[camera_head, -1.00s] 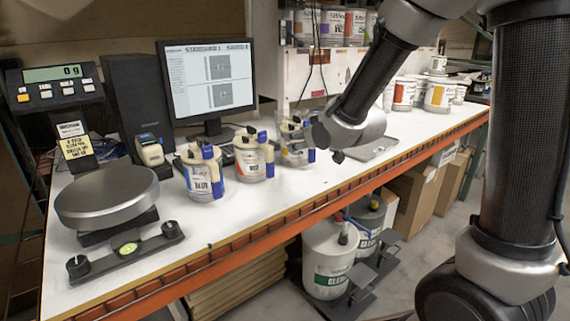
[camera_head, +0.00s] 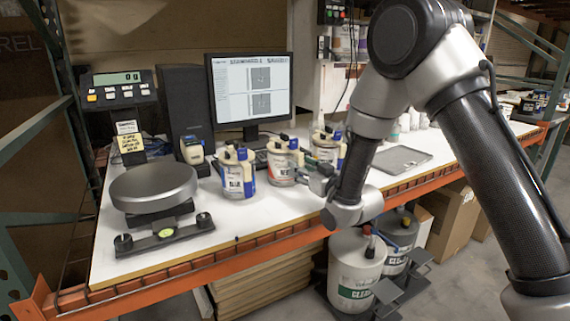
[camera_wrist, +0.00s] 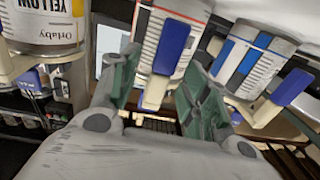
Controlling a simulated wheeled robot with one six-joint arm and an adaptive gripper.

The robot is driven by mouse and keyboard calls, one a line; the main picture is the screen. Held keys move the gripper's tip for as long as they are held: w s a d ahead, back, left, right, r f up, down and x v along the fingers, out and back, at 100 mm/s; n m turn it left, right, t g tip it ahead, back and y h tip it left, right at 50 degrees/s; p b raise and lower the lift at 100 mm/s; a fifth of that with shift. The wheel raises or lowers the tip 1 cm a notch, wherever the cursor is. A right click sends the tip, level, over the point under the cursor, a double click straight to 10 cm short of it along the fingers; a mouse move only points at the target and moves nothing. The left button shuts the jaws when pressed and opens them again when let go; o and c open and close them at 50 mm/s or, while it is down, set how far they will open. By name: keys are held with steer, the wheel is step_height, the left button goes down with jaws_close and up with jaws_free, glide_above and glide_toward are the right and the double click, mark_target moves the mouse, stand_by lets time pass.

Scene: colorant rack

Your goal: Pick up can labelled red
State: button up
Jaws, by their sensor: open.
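The red-labelled can (camera_head: 284,165) stands upright on the bench, between a blue-labelled can (camera_head: 237,178) and a third can (camera_head: 327,148). It is pale with a blue upright handle or clip. My gripper (camera_head: 318,179) is just right of and in front of it in the head view, low over the bench. In the wrist view the scene is upside down. My two green fingers (camera_wrist: 162,90) are spread, with the red can (camera_wrist: 172,40) beyond and between them. The yellow can (camera_wrist: 42,25) is at left and the blue can (camera_wrist: 250,62) at right. The gap to the can is unclear.
A flat grey tray (camera_head: 401,158) lies to the right.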

mark_target(286, 159)
steer(key=shift+x, duration=1.2)
steer(key=shift+c, duration=0.2)
jaws_close()
steer(key=shift+r, duration=0.1)
